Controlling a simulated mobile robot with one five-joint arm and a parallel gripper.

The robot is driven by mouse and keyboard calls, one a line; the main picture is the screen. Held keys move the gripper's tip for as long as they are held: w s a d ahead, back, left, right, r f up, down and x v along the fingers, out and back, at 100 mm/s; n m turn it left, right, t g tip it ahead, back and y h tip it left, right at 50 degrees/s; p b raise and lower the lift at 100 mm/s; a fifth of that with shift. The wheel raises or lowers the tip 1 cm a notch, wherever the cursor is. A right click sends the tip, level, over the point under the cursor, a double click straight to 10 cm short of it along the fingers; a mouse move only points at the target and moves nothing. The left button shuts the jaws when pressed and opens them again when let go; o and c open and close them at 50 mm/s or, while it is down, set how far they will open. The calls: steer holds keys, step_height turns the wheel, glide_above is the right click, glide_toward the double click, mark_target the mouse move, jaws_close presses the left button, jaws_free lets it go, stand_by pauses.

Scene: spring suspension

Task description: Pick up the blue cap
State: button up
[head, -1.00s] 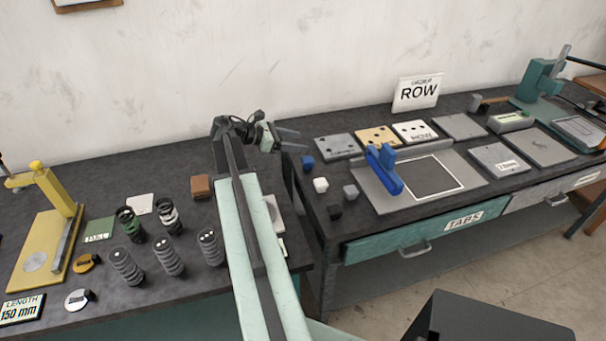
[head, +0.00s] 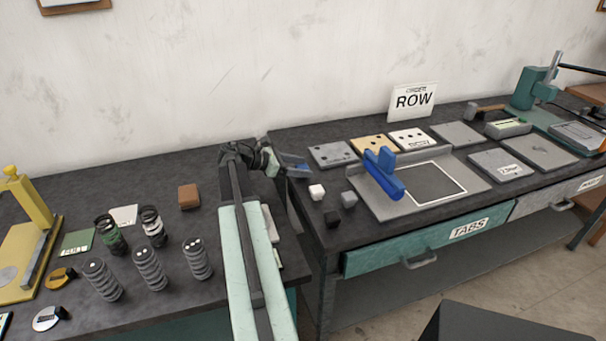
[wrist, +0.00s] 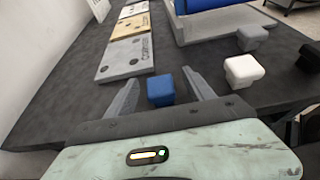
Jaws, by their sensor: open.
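The blue cap (wrist: 160,90) is a small blue block on the dark bench top. In the wrist view it sits between the two open fingers of my gripper (wrist: 162,98), with a gap to the right finger and a smaller one to the left. In the head view my gripper (head: 294,166) reaches over the left end of the right bench, and its fingers largely hide the cap there.
A white cap (wrist: 241,71), a grey cap (head: 349,199) and a black cap (head: 331,218) sit close by. Grey plates (wrist: 126,59) lie beyond. A grey fixture (head: 390,210) carries a larger blue tool (head: 383,175). The bench edge is near.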

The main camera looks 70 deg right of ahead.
mark_target(302, 166)
steer(key=b+x, duration=0.1)
steer(key=x, duration=0.2)
steer(key=shift+s+d+f, duration=0.2)
steer(key=shift+d+f, duration=0.05)
steer(key=shift+d, duration=0.05)
steer(key=shift+r, duration=0.1)
jaws_close()
